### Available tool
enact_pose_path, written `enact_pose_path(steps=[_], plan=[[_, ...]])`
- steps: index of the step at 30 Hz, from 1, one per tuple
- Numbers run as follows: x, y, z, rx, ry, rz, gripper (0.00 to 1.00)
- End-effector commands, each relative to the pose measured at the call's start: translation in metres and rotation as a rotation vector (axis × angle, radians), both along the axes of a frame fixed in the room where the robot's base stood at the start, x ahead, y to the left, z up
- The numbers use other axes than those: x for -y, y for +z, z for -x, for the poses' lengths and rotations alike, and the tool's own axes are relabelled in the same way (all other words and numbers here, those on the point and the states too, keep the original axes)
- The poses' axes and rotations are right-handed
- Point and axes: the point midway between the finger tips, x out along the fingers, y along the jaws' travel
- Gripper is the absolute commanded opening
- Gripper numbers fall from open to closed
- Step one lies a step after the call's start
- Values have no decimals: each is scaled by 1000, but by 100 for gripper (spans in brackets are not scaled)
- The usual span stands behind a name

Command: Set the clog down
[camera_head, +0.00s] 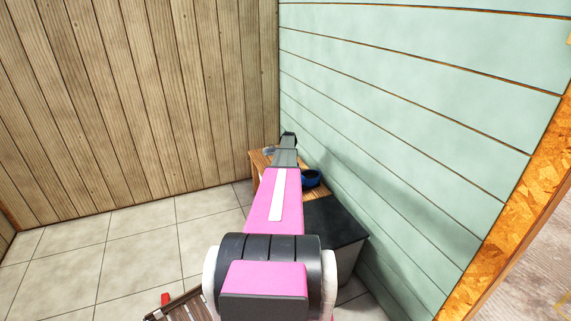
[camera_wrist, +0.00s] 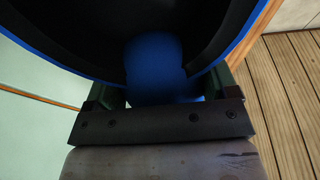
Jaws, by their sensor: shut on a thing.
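A blue thing with a black, hollow inside, which I take for the clog (camera_wrist: 165,60), fills the top middle of the wrist view. My gripper (camera_wrist: 166,92) is shut on its blue end, with a dark finger on each side. The rest of it runs out of the picture. In the head view my arm reaches away over a wooden bench (camera_head: 318,190), and the fingers are hidden. A small blue, dark-centred thing (camera_head: 311,178) shows right of the arm, over the bench. I cannot tell whether it is the held clog or whether it touches the bench top.
A dark-topped box (camera_head: 335,222) stands at the near end of the bench against the mint wall (camera_head: 420,110). A plank wall (camera_head: 140,100) closes the back. A slatted brown thing (camera_head: 180,306) lies low in front. The tiled floor (camera_head: 140,245) at left is clear.

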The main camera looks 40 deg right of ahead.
Motion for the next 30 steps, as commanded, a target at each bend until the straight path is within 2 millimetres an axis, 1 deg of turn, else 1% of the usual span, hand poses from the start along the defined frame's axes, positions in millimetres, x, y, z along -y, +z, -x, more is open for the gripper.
enact_pose_path(steps=[1,4,14,15,16,25,30], plan=[[0,-8,-1,-1,0,-1,44],[0,-18,-1,0,0,0,44],[0,-20,0,1,0,0,44],[0,-20,0,0,0,0,90],[0,-20,0,0,0,0,99],[0,-18,0,0,0,0,100],[-1,-8,3,0,0,0,100]])
